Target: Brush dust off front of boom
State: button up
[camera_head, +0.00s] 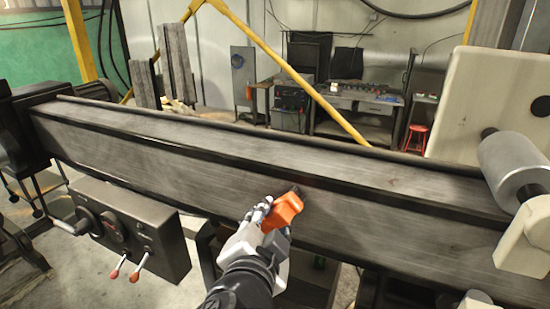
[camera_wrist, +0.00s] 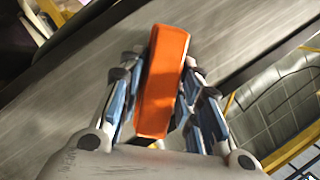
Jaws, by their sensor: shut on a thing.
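The boom (camera_head: 130,165) is a long grey metal beam crossing the head view from upper left to lower right. Its front face looks streaked and greyish. My gripper (camera_head: 262,219) is shut on an orange brush (camera_head: 282,211) in front of the middle of that face. The brush's dark end is at the upper part of the front face; I cannot tell whether it touches. In the wrist view, the orange brush (camera_wrist: 162,85) stands between both fingers of my gripper (camera_wrist: 157,88), with the grey boom (camera_wrist: 75,85) behind it. The bristles are hidden there.
A dark control box (camera_head: 130,228) with a crank and red-tipped levers hangs below the boom at left. A grey cylinder (camera_head: 515,165) stands at the right end. A yellow bar (camera_head: 290,70) slants behind the boom, and a workbench (camera_head: 360,98) stands farther back.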

jog(key=s+d+b, duration=0.4)
jog(key=d+b, duration=0.1)
jog(key=d, duration=0.5)
jog(key=shift+b, duration=0.4)
dwell(0.4)
jog(key=shift+s, duration=0.1)
jog(key=shift+s+a+b, duration=0.15)
jog(key=shift+s+a, duration=0.2)
jog(key=shift+s, duration=0.55)
jog(key=shift+s+a+b, duration=0.15)
jog(key=shift+s+a, duration=0.25)
jog(key=shift+s, duration=0.55)
jog(key=shift+s+a+b, duration=0.15)
jog(key=shift+s+a, duration=0.2)
jog(key=shift+s, duration=0.55)
jog(key=shift+a, duration=0.1)
